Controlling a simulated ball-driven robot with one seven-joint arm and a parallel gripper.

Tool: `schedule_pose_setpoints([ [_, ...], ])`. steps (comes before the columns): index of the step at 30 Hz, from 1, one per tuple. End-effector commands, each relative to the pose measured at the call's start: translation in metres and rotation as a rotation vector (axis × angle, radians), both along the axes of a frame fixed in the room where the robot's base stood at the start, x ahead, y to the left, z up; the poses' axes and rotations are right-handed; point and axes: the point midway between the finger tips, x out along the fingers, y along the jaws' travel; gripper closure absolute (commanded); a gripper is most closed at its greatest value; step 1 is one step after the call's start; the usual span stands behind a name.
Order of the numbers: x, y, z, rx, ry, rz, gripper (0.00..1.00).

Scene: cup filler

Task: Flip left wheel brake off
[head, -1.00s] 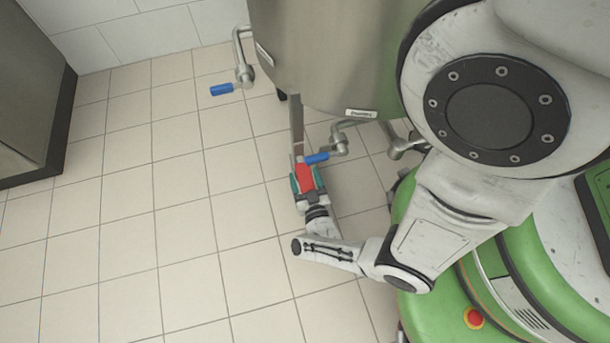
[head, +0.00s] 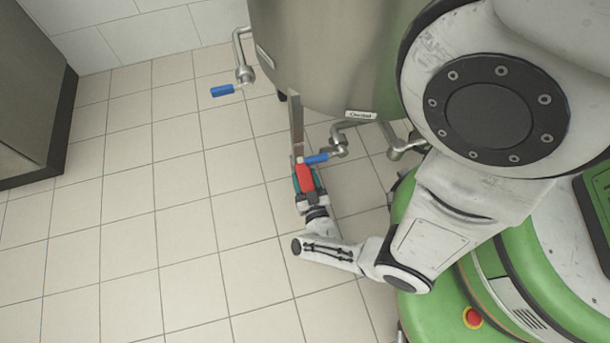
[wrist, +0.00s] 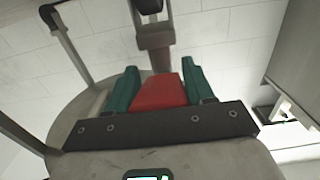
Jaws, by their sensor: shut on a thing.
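The red brake lever (head: 305,179) is at the near end of a grey metal leg (head: 297,125) under the steel tank, low over the floor. My gripper (head: 306,172) has its green fingers on either side of the red lever. In the wrist view the red lever (wrist: 160,92) lies between the green fingertips of my gripper (wrist: 159,78), and its far end meets a brownish bracket (wrist: 156,45). My gripper is shut on the lever. The wheel by the bracket is dark and only partly seen.
A blue-handled valve (head: 318,158) is right beside the lever, close to my fingers. Another blue-handled valve (head: 222,90) is farther left. The steel tank (head: 325,55) hangs above. A dark-based cabinet (head: 30,100) stands far left. Tiled floor (head: 130,240) is clear on the left.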

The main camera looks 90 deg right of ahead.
Motion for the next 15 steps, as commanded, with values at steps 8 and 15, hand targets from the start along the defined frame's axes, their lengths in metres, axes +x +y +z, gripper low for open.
schedule_pose_setpoints([
  [8,-0.001,0.003,0.015,0.106,0.037,0.0,1.0],
  [15,-0.003,0.006,0.028,0.256,0.088,-0.001,1.0],
])
